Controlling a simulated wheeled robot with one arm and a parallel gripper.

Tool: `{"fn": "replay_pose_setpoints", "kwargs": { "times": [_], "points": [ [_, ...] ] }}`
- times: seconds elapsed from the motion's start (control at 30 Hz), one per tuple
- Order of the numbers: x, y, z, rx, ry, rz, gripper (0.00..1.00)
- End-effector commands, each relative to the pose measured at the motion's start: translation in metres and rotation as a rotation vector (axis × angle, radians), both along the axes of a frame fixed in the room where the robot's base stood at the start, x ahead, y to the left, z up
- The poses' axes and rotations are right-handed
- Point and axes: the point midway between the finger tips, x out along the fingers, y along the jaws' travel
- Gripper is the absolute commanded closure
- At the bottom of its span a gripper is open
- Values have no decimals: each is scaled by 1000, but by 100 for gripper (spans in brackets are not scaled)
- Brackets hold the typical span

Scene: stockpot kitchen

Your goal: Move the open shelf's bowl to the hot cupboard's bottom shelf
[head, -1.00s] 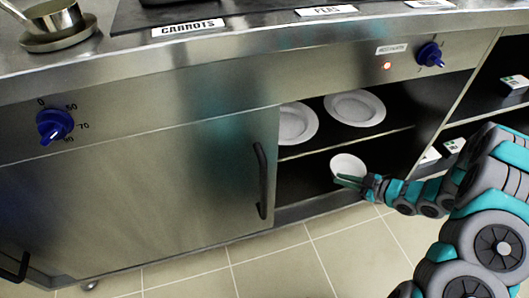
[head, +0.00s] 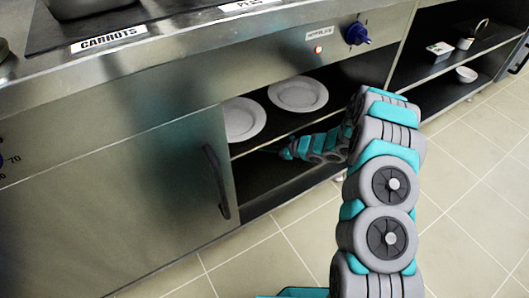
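The hot cupboard's bottom shelf (head: 262,183) shows as a dark, bare surface below the plate shelf. My gripper (head: 272,151) reaches into the cupboard between the two shelves, pointing left. Its fingers are small and dark, and I cannot tell whether they are open or shut. No bowl shows at the gripper or on the visible part of the bottom shelf; my arm hides part of the opening. A white bowl (head: 466,74) stands upright on the lower level of the open shelf (head: 440,97) at the right, apart from my gripper.
Two white plates (head: 298,94) lie on the cupboard's upper shelf. The cupboard's left door (head: 170,185), with a dark handle (head: 216,181), covers the left side. A labelled box (head: 438,50) and a small pan (head: 465,43) stand on the open shelf's upper level. The tiled floor is clear.

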Motion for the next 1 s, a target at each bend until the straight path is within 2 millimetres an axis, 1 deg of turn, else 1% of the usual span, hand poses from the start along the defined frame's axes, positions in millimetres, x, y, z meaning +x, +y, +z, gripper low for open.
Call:
{"fn": "replay_pose_setpoints", "kwargs": {
  "times": [0.13, 0.37, 0.57, 0.6, 0.8, 0.87, 1.0],
  "points": [
    [1, 2, -7, 1, -1, 1, 100],
    [1, 1, -33, 0, -1, 0, 100],
    [1, 1, -35, 0, -1, 0, 100],
    [1, 1, -35, 0, -1, 0, 84],
    [1, 1, -35, 0, -1, 0, 62],
    [1, 1, -35, 0, -1, 0, 55],
    [1, 1, -34, 0, -1, 0, 55]
  ]
}}
